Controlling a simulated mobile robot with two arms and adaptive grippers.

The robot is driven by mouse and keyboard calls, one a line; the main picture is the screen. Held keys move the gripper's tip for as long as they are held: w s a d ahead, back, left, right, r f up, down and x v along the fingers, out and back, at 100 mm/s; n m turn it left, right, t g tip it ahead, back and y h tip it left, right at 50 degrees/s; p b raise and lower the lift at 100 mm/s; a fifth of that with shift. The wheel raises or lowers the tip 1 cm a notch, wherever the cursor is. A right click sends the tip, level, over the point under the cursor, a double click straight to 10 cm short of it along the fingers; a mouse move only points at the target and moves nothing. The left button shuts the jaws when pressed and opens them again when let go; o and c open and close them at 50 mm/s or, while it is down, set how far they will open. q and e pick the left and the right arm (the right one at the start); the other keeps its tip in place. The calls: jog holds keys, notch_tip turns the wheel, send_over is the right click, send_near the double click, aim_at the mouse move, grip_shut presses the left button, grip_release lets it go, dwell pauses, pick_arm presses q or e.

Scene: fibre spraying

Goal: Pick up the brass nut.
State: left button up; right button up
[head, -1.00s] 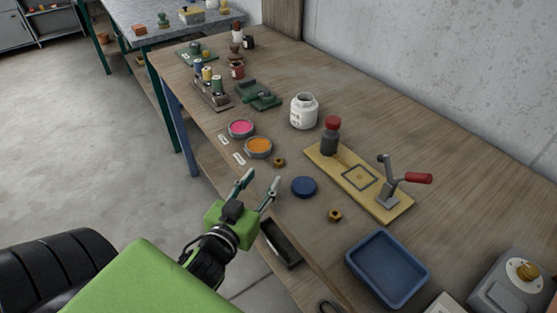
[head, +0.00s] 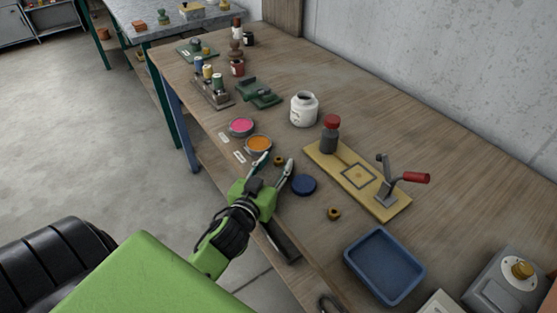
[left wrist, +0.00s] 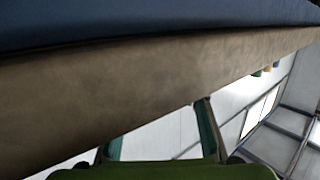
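A small brass nut (head: 279,160) lies near the front edge of the wooden workbench (head: 300,230), beside the orange paint dish. A second brass nut (head: 334,214) lies further right, near the blue tray. My left gripper (head: 277,158) is open, with the first nut showing between its fingertips in the head view. I cannot tell how high the fingers are above the bench. In the left wrist view, the open fingers (left wrist: 160,125) show at the bottom, with no nut visible. My right gripper is not in view.
Close by are an orange dish (head: 258,144), a pink dish (head: 241,127) and a round blue lid (head: 304,185). Behind stand a white jar (head: 304,109) and a yellow board (head: 325,157) with a red-handled lever. A blue tray (head: 353,273) is at the front right.

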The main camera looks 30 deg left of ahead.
pick_arm(q)
grip_shut()
jog(key=shift+r, duration=0.15)
jog(key=shift+r, duration=0.25)
notch_tip(320, 180, up, 3)
jog(key=shift+f, duration=0.1)
jog(key=s+r+p, duration=0.7)
jog(key=s+r, duration=0.2)
jog(key=s, duration=0.5)
jog(key=shift+a+r, duration=0.25)
